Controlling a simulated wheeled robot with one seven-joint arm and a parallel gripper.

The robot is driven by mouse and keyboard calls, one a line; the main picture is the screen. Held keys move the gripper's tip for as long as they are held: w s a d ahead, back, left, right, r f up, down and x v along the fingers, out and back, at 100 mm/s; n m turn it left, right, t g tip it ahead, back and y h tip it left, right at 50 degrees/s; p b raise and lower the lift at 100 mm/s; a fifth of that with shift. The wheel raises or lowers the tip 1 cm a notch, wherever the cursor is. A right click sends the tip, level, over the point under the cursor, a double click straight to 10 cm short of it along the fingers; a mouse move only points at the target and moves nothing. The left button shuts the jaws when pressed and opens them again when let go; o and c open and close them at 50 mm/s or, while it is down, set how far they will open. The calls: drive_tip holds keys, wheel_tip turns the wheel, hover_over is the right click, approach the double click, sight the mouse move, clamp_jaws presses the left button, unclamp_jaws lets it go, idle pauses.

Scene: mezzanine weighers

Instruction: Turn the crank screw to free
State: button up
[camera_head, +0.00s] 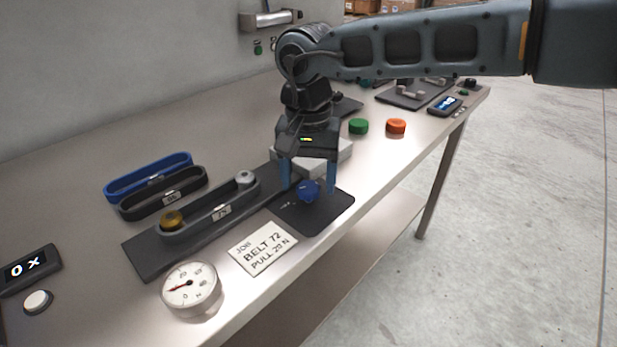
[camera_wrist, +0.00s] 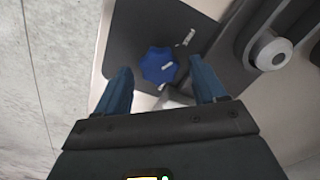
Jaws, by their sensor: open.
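The crank screw shows as a blue lobed knob (camera_head: 308,190) on a dark plate (camera_head: 318,214) near the table's front edge. It also shows in the wrist view (camera_wrist: 159,66), with a small light mark on its top. A small pale label or pointer lies beside it on the plate. My gripper (camera_head: 309,188) is open, with its two blue fingers on either side of the knob. In the wrist view the fingers (camera_wrist: 163,78) stand apart, left and right of the knob, with gaps. I cannot tell their exact height over the plate.
A belt (camera_head: 212,214) runs around a brass pulley (camera_head: 172,219) and a grey pulley (camera_head: 245,178). A round gauge (camera_head: 190,288) and a card reading "BELT 72, PULL 29 N" (camera_head: 263,247) stand in front.

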sight(309, 185)
wheel_tip(309, 185, up, 7)
drive_tip(key=shift+r, duration=0.2)
idle(0.3)
